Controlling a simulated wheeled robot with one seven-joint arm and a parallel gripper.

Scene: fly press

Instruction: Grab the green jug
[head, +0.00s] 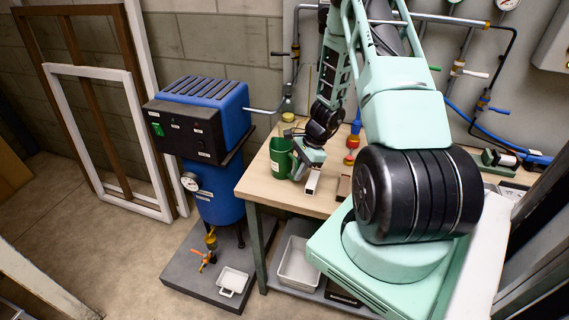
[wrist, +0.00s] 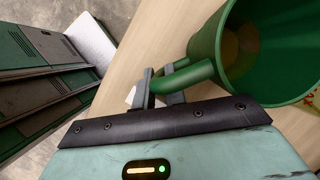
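The green jug (head: 281,158) stands upright on the wooden bench top (head: 262,186), near its left end. In the wrist view the jug (wrist: 220,45) fills the upper right, its open mouth showing and its handle pointing left. My gripper (wrist: 161,88) is at the handle, with one finger on each side of it. The fingers are close together and the handle fills the gap between them. In the head view my gripper (head: 303,165) is just right of the jug, and the arm hides part of the contact. I cannot tell whether the jug's base is clear of the bench.
A blue machine (head: 205,115) with a gauge stands left of the bench. A red-topped item (head: 350,159) and a yellow-green item (head: 287,117) are near the jug. Pipes and valves line the back wall. A grey bin (head: 297,262) sits under the bench.

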